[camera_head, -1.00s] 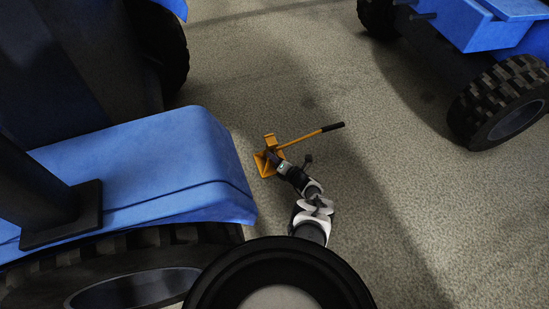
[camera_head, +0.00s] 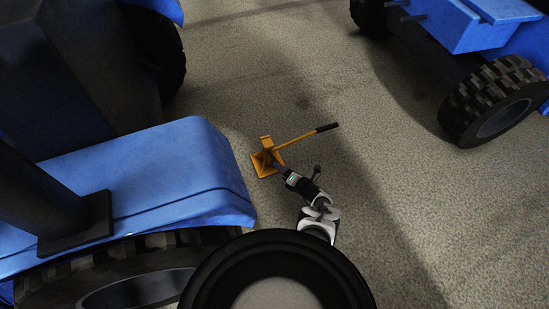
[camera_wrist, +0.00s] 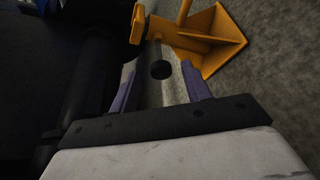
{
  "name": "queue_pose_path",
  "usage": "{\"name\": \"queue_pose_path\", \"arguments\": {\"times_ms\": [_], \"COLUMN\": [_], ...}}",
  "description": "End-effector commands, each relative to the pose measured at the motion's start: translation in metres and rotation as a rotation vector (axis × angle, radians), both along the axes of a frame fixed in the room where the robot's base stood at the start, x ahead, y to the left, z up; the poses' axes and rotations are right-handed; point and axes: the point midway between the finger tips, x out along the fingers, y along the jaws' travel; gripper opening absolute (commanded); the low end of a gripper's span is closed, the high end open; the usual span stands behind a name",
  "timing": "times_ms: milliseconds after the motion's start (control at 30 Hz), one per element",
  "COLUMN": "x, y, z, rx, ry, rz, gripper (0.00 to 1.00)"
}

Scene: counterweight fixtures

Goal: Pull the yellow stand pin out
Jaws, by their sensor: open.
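The yellow stand (camera_head: 262,170) is on the floor in the head view, with a square base and a long yellow handle ending in a black grip. In the wrist view, part of the stand (camera_wrist: 220,45) fills the top right. A dark pin with a round knob (camera_wrist: 160,70) shows at the yellow collar (camera_wrist: 138,22). My gripper (camera_wrist: 159,75) is open, with one purple finger on each side of the knob in the picture. Gaps show on both sides, and I cannot tell the depth between them. In the head view, my gripper (camera_head: 277,165) is at the stand's near right side, its fingers indistinct.
A blue vehicle (camera_head: 165,170) with a large black tyre stands close on the left. Another blue vehicle (camera_head: 480,25) with black tyres stands at the upper right. Dark bulk fills the left of the wrist view.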

Motion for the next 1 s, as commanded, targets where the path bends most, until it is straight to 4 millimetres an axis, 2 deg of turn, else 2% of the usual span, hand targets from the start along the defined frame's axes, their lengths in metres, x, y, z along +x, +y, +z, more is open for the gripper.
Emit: {"name": "queue_pose_path", "arguments": {"times_ms": [33,200,333,1000], "x": [-0.009,-0.032,-0.042,-0.047], "y": [-0.009,-0.029,-0.038,-0.042], "z": [0.009,0.012,0.014,0.014], "rx": [-0.001,0.0,0.0,0.0], "ry": [0.002,0.002,0.001,0.0], "rz": [-0.004,-0.003,-0.002,0.0], "gripper": [0.48,0.48,0.48,0.48]}}
